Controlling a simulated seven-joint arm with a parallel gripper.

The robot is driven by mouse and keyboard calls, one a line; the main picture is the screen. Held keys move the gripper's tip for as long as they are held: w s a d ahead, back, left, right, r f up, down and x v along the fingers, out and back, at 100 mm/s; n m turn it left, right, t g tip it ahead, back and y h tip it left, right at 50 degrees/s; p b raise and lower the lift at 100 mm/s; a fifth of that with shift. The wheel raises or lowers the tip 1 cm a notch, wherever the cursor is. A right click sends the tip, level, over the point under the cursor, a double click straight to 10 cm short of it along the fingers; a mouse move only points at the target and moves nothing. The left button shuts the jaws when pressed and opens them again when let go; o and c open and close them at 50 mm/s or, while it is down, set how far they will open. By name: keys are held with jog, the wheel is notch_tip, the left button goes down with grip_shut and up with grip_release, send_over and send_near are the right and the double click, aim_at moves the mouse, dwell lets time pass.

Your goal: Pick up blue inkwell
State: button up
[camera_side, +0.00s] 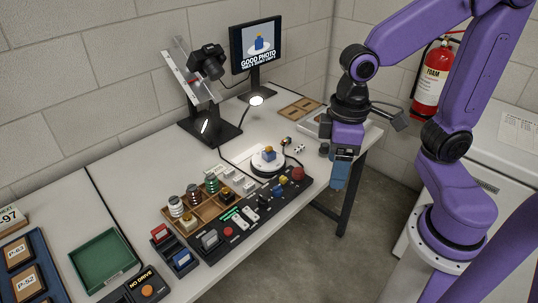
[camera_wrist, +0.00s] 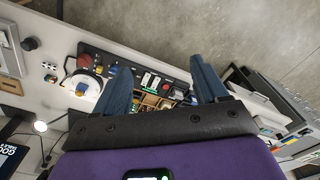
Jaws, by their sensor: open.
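The blue inkwell (camera_side: 269,154) is a small squarish blue bottle with a yellowish top. It stands upright on a round white turntable (camera_side: 258,164) near the middle of the bench. The turntable also shows in the wrist view (camera_wrist: 76,82), left of my fingers, with the small inkwell (camera_wrist: 82,88) on it. My gripper (camera_side: 339,184) hangs fingers down beyond the bench's front edge, right of the turntable and well apart from it. In the wrist view its two blue fingers (camera_wrist: 160,78) are spread with nothing held between them.
A black control panel (camera_side: 245,222) with buttons and switches lies in front of the turntable. A wooden tray (camera_side: 207,211) holds several bottles. A camera stand (camera_side: 210,128), monitor (camera_side: 256,42) and small lamp (camera_side: 256,100) stand behind. A green tray (camera_side: 104,260) lies left.

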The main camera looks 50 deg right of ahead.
jog(key=w+a+m, duration=0.1)
jog(key=w+m, duration=0.6)
jog(key=w, duration=0.3)
jog(key=m, duration=2)
send_over(269, 148)
notch_tip(269, 148, down, 8)
jog(key=f, duration=1.1)
jog(key=shift+w+f, duration=0.1)
jog(key=shift+w, duration=0.25)
jog(key=shift+s+f, duration=0.15)
jog(key=shift+f, duration=1.2)
jog(key=shift+s+f, duration=0.1)
jog(key=shift+f, duration=1.2)
jog(key=c, duration=1.2)
